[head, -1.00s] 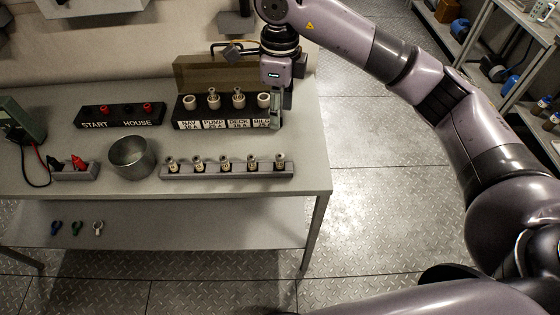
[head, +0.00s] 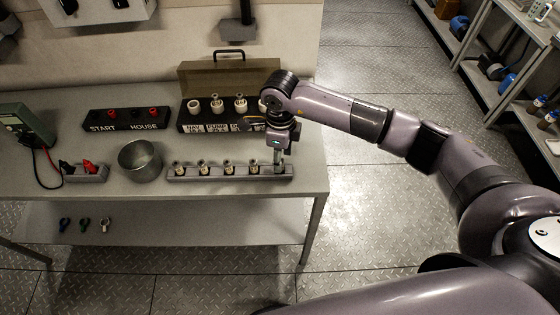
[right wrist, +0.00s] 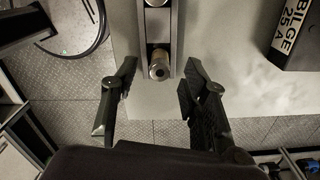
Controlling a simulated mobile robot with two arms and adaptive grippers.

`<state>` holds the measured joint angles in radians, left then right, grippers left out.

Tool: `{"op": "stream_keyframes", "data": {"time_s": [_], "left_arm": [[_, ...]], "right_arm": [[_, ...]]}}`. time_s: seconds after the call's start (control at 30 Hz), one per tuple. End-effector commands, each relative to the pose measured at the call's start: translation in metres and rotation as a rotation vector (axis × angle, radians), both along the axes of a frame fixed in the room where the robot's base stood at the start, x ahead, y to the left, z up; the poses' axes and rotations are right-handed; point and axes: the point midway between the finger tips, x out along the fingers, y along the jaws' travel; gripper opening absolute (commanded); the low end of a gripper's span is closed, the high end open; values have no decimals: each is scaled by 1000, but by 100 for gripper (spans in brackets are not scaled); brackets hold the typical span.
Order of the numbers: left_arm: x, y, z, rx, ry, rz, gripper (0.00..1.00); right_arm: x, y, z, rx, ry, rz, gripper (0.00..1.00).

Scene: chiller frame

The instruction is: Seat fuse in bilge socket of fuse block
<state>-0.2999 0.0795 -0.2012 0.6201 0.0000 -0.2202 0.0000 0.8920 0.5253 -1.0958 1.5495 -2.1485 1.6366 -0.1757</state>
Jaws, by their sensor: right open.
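The fuse block (head: 203,127) stands at the back of the bench with its lid raised. Its pump and deck sockets hold metal-tipped fuses; the nav socket looks empty. The bilge socket is mostly hidden behind my right arm. Its BILGE 25 A label (right wrist: 292,28) shows in the right wrist view. A grey fuse rack (head: 191,177) in front holds several upright fuses. My right gripper (head: 280,166) is over the rack's right end. In the right wrist view its open fingers (right wrist: 160,82) lie either side of the end fuse (right wrist: 159,66), with gaps on both sides. My left gripper is out of view.
A metal cup (head: 140,162) stands left of the rack. A START/HOUSE switch panel (head: 126,119), a clip holder (head: 86,175) and a green meter (head: 26,124) are farther left. The bench's right edge is close to the gripper.

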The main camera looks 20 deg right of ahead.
Motion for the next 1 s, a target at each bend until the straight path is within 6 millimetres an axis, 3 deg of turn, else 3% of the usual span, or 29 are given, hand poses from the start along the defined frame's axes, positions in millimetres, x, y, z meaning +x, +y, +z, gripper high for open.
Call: {"op": "stream_keyframes", "data": {"time_s": [0.03,0.2,0.43,1.0], "left_arm": [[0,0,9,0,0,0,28],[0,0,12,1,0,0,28],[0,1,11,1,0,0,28],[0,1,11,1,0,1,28]], "right_arm": [[-1,1,-4,1,4,-1,41],[0,1,-22,1,1,-1,41],[0,1,-25,2,-1,0,41],[0,1,-24,2,-1,0,4]]}}
